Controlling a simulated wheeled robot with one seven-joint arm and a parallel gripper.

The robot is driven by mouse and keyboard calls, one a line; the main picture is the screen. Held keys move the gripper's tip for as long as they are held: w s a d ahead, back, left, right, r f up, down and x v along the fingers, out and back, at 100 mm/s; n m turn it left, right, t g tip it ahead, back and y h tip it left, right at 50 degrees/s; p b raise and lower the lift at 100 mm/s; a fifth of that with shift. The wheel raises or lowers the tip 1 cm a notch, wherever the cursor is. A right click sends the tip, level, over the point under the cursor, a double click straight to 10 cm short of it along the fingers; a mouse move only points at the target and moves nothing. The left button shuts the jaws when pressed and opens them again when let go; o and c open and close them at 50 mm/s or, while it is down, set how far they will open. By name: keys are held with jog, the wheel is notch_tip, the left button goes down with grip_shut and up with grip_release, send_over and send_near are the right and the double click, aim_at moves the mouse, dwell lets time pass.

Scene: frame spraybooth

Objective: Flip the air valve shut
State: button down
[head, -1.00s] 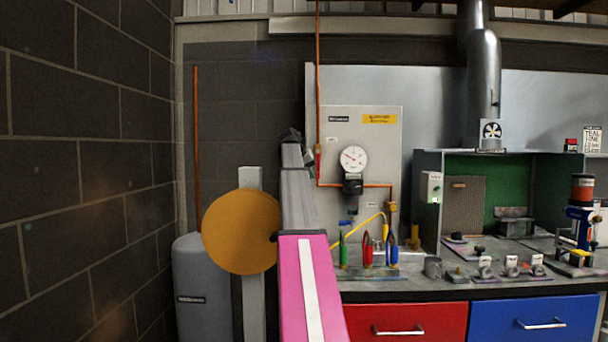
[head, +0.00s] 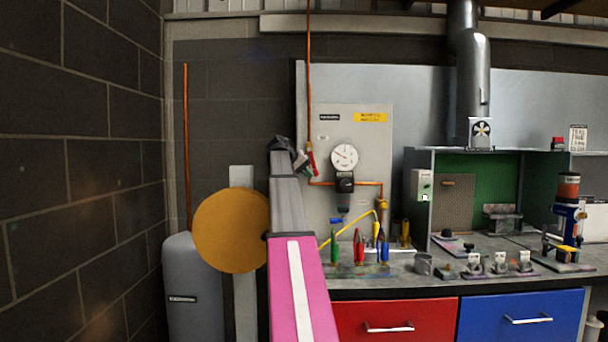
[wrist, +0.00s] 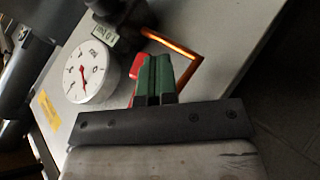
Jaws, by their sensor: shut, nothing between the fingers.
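The air valve's red handle (head: 312,162) is on the vertical copper pipe at the left edge of the grey wall panel. In the wrist view the red handle (wrist: 136,65) shows just left of my fingers, partly hidden behind them. My gripper (head: 303,164) has green-faced fingers, and they are shut together with nothing between them. In the wrist view my gripper (wrist: 154,76) lies right beside the handle; I cannot tell whether they touch. The valve body is mostly hidden by my fingers.
A round gauge (head: 344,156) with a regulator (head: 345,184) is mounted right of the valve. Copper pipe runs below it. The bench (head: 400,285) below holds several coloured tools and parts. A grey tank (head: 192,285) stands left by the brick wall.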

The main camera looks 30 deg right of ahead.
aim_at(317, 173)
jog(key=s+d+h, duration=0.1)
jog(key=d+n+g+h, duration=0.1)
jog(key=h, duration=0.1)
jog(key=shift+s+d+r, duration=0.15)
jog(key=shift+s+d, duration=0.15)
jog(key=shift+s, duration=0.05)
jog(key=s+d+r+n+g+h, duration=0.1)
jog(key=s+d+r+n+h, duration=0.2)
jog(key=d+r+h, duration=0.2)
jog(key=shift+d+r+h, duration=0.25)
jog(key=shift+r+h, duration=0.5)
jog(key=shift+h, duration=0.75)
jog(key=shift+s, duration=0.15)
jog(key=shift+a, duration=0.1)
jog(key=v, duration=0.7)
jog(key=shift+a, duration=0.1)
